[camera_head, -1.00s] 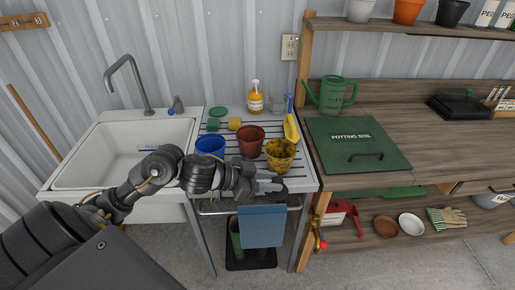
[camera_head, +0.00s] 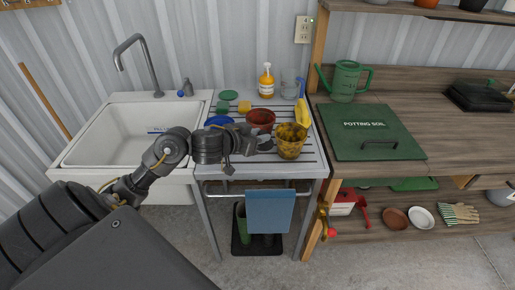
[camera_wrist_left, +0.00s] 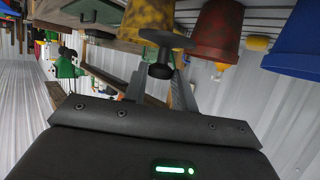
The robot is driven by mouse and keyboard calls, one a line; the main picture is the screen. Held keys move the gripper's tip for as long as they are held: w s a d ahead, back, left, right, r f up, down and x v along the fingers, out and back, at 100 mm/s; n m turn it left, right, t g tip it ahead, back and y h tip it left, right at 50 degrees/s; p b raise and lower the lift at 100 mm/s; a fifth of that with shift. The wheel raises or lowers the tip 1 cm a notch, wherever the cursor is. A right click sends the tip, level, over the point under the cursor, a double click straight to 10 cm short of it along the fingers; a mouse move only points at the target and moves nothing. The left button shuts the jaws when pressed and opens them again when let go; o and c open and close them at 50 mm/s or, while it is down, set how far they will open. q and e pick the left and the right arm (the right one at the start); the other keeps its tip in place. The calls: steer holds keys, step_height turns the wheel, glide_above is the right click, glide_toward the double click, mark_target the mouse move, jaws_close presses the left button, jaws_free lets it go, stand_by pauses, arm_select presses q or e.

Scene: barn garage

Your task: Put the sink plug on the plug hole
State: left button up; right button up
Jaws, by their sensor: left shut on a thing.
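The sink plug (camera_wrist_left: 165,48) is a small black piece with a flat disc and a short stem, seen in the left wrist view. My left gripper (camera_wrist_left: 160,82) is shut on it. In the head view my left gripper (camera_head: 262,146) is over the draining board, beside the yellow stained pot (camera_head: 291,146) and in front of the red pot (camera_head: 261,117). The plug is hard to make out there. The white sink (camera_head: 112,140) is to the left, with blue lettering inside. Its plug hole does not show. My right gripper is not in view.
A tap (camera_head: 150,70) stands behind the sink. A blue pot (camera_head: 217,121), an orange soap bottle (camera_head: 266,84) and a yellow spray bottle (camera_head: 302,112) stand on the draining board. A blue towel (camera_head: 270,211) hangs in front. The basin looks clear.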

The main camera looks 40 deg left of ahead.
arm_select(q)
steer(key=w+a+f, duration=0.1)
steer(key=w+a+f+b, duration=0.1)
steer(key=f, duration=0.1)
steer(key=w+a+f+b, duration=0.1)
steer(key=w+f, duration=0.1)
steer(key=shift+f, duration=0.15)
steer(key=shift+w+a+f, duration=0.2)
steer(key=shift+a+f, duration=0.05)
steer(key=shift+w+a+f+b, duration=0.15)
steer(key=shift+f+b, duration=0.2)
steer(key=shift+f, duration=1.4)
steer(key=shift+f, duration=0.15)
steer(key=o, duration=1)
steer(key=shift+c, duration=0.2)
